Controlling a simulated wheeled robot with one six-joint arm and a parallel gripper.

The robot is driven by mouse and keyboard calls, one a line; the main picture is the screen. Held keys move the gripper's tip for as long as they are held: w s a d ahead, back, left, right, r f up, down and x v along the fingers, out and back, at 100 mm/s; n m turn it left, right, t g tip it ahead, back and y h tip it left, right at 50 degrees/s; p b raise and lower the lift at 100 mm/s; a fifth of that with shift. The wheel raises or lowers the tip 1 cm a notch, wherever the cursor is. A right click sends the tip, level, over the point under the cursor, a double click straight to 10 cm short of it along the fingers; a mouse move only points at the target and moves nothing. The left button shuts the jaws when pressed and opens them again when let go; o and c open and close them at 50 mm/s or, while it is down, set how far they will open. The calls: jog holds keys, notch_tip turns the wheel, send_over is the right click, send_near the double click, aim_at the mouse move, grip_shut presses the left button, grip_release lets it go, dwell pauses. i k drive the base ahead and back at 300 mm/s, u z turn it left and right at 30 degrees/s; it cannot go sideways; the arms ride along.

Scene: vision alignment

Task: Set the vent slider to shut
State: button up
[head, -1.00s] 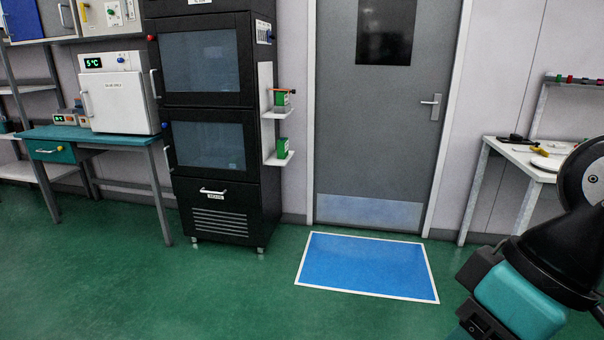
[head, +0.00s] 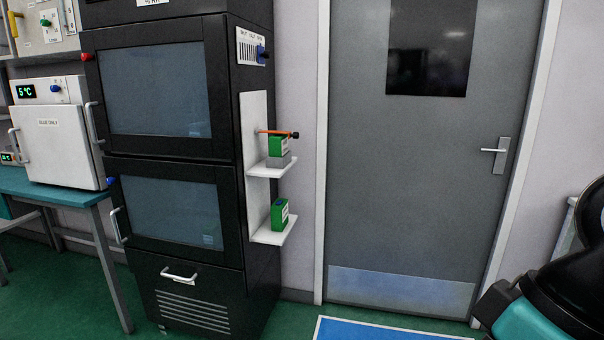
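The vent slider (head: 262,52) is a small blue knob on a white labelled plate (head: 247,47) with dark slots. The plate is high on the right side of the tall black cabinet (head: 240,165). The knob sits at the right end of the plate. The lettering above the slots is too small to read surely. Part of my dark and teal arm shows at the lower right, well apart from the cabinet. My gripper is outside the view.
White shelves (head: 270,236) holding green boxes (head: 279,212) stick out below the plate, with an orange rod (head: 275,133) above the upper box. A grey door (head: 405,190) stands to the right. A blue floor mat (head: 370,331) lies before it. A teal bench (head: 60,185) is left.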

aim_at(262, 54)
jog(key=i, duration=1.45)
jog(key=z, duration=0.5)
jog(key=i, duration=1.4)
jog(key=u, duration=0.75)
